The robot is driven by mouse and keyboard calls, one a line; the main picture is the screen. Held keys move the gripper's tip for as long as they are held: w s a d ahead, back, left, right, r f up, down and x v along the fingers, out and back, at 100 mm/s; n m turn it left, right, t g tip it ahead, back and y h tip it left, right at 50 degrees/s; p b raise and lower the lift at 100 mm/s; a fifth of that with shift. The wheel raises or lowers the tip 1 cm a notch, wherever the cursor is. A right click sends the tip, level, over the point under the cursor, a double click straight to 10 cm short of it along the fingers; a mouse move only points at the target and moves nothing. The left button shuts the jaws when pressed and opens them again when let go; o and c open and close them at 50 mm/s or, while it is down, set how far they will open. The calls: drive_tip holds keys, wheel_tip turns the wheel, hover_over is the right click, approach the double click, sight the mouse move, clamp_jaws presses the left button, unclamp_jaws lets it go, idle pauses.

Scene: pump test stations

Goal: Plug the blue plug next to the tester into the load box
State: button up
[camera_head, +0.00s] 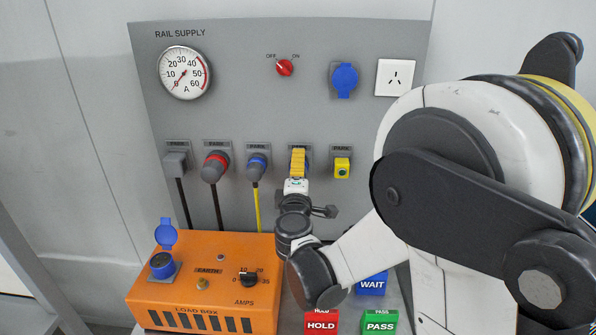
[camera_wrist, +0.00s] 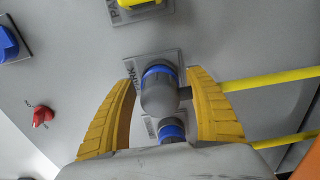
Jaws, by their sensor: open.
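In the wrist view, a grey plug with a blue ring (camera_wrist: 158,92) sits in a PARK holder with a yellow cable, between the spread fingers of my gripper (camera_wrist: 162,108). The fingers flank it; contact cannot be told. In the head view, my gripper (camera_head: 298,163) hides this plug. A yellow unit, seemingly the tester (camera_head: 342,168), is parked just right of it and shows at the wrist view's top (camera_wrist: 140,3). The orange load box (camera_head: 200,300) stands front left. Its blue socket (camera_head: 162,265) has its blue lid (camera_head: 165,234) raised.
Left of my gripper are a second blue-ringed plug (camera_head: 257,166), a red-ringed plug (camera_head: 215,167) and a grey plug (camera_head: 176,164), with hanging cables. The panel has a blue socket (camera_head: 344,78). HOLD (camera_head: 321,322), PASS (camera_head: 380,321) and WAIT (camera_head: 371,285) blocks stand right of the load box.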

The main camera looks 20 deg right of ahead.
clamp_jaws()
drive_tip(key=shift+s, duration=0.15)
drive_tip(key=shift+v, duration=2.85)
drive_tip(key=w+d+f+n+y, duration=0.1)
drive_tip(key=w+f+n+y, duration=0.2)
drive_tip(key=w+f+y, duration=0.1)
drive_tip(key=shift+f+n+t+y, duration=0.35)
drive_tip(key=shift+f+y, duration=0.25)
drive_tip(key=shift+y, duration=0.2)
